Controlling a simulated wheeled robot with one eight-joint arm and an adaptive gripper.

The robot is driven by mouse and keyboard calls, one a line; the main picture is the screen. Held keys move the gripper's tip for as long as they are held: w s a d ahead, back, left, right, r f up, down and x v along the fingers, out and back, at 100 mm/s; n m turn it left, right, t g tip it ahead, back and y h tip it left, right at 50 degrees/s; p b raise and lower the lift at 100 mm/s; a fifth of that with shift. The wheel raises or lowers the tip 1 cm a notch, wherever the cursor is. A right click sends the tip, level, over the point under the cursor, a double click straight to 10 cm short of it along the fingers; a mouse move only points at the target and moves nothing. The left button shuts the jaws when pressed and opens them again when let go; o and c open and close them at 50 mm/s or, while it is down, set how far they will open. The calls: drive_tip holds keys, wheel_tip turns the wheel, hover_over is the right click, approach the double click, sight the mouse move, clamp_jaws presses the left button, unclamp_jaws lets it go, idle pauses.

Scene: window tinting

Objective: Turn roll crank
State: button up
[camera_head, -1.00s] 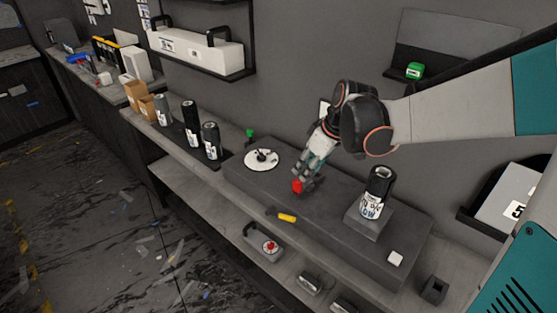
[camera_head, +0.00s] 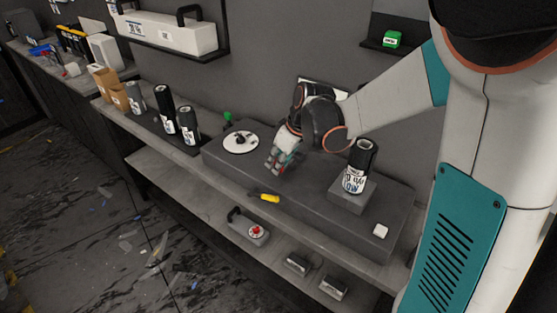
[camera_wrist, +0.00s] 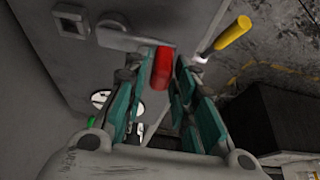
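The roll crank shows in the wrist view as a grey arm (camera_wrist: 125,39) with a red handle (camera_wrist: 163,67) at its end. The handle lies between the teal-padded fingers of my gripper (camera_wrist: 165,66), close to both fingertips. Whether both pads press on it I cannot tell. In the head view my gripper (camera_head: 276,165) points down at the grey bench block, and its fingers hide most of the crank.
A white disc (camera_head: 240,142) lies left of my gripper. A black can (camera_head: 359,167) stands on a raised block to the right. A yellow-handled tool (camera_head: 268,198) lies near the front edge, also in the wrist view (camera_wrist: 233,33). Several dark rolls (camera_head: 164,108) stand further left.

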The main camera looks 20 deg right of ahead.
clamp_jaws()
drive_tip(key=shift+w+a+m, duration=0.1)
drive_tip(key=shift+w+m, duration=0.05)
drive_tip(key=shift+m, duration=0.15)
